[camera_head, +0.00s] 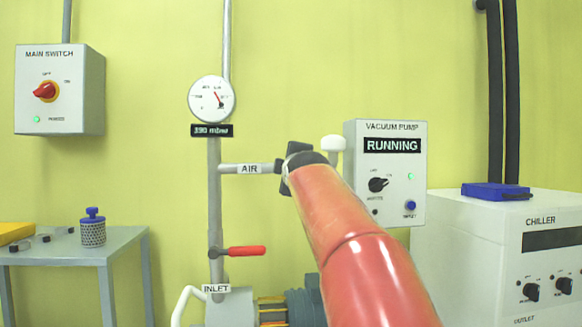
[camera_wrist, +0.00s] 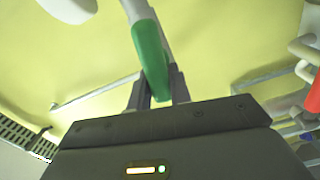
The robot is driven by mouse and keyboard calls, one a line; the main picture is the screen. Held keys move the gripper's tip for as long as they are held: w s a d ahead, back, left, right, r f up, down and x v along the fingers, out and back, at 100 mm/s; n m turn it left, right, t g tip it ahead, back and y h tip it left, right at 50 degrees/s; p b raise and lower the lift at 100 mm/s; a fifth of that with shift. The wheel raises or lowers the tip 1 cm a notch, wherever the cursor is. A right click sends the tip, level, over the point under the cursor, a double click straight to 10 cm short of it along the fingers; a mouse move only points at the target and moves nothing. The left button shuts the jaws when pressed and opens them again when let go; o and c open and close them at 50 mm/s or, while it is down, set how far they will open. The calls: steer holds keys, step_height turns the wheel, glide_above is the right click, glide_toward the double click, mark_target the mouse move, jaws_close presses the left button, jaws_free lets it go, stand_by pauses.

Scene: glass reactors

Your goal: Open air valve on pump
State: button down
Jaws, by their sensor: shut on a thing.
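The air pipe, labelled AIR (camera_head: 249,169), branches right from the vertical pump pipe (camera_head: 214,190) in the head view. My arm covers its right end, so the air valve is hidden there. In the wrist view a green valve handle (camera_wrist: 149,48) runs down between the fingers of my gripper (camera_wrist: 160,90). The gripper is shut on this handle near its end. In the head view only the dark back of my gripper (camera_head: 298,152) shows, at the end of the AIR pipe. The vacuum pump box (camera_head: 413,190) reads RUNNING.
A red inlet valve handle (camera_head: 247,251) points right, below the AIR pipe. A round gauge (camera_head: 212,99) sits above with a dark display. The chiller (camera_head: 460,240) stands right; a grey table (camera_head: 75,250) stands left. The main switch box (camera_head: 60,90) hangs on the wall.

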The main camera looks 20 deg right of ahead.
steer(key=shift+f+n, duration=0.15)
steer(key=shift+n, duration=0.35)
steer(key=c, duration=1.3)
jaws_free()
steer(key=b+v, duration=0.1)
steer(key=v, duration=0.6)
steer(key=shift+s+a, duration=0.2)
steer(key=shift+s, duration=0.2)
